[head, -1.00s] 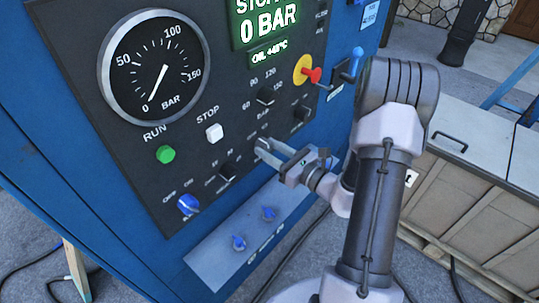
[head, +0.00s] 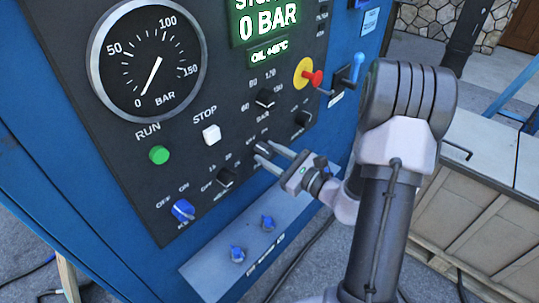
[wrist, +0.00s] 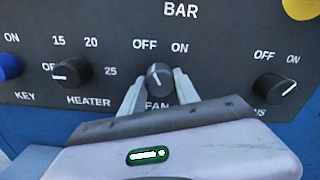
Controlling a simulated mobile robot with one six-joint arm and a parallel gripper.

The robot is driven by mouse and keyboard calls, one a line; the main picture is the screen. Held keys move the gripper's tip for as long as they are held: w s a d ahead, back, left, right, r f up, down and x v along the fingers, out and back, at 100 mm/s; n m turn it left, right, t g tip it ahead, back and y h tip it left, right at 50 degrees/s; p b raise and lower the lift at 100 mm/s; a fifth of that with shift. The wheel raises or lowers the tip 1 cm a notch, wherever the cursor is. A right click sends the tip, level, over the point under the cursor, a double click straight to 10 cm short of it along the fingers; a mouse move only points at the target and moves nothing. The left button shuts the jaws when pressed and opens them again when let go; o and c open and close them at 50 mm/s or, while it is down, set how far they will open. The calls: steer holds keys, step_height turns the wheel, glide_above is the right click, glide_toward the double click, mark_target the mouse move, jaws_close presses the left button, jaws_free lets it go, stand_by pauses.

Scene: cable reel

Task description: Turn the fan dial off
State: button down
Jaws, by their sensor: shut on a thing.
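The fan dial (wrist: 158,78) is a dark round knob on the black panel, in the middle of the wrist view, with OFF and ON printed above it. Its pale mark points up and slightly left, nearer the OFF label. My gripper (wrist: 160,85) has one finger on each side of the dial and is shut on it. In the head view my gripper (head: 264,153) reaches the panel from the right. There its fingers mostly hide the dial.
The heater dial (wrist: 72,73) is close on the left and another dial (wrist: 274,88) on the right. The red-and-yellow knob (head: 306,75) sits above.

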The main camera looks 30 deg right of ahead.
steer(key=c, duration=0.9)
jaws_free()
steer(key=p+v, duration=0.2)
steer(key=v, duration=1.5)
steer(key=shift+s+p, duration=0.2)
steer(key=shift+p, duration=0.2)
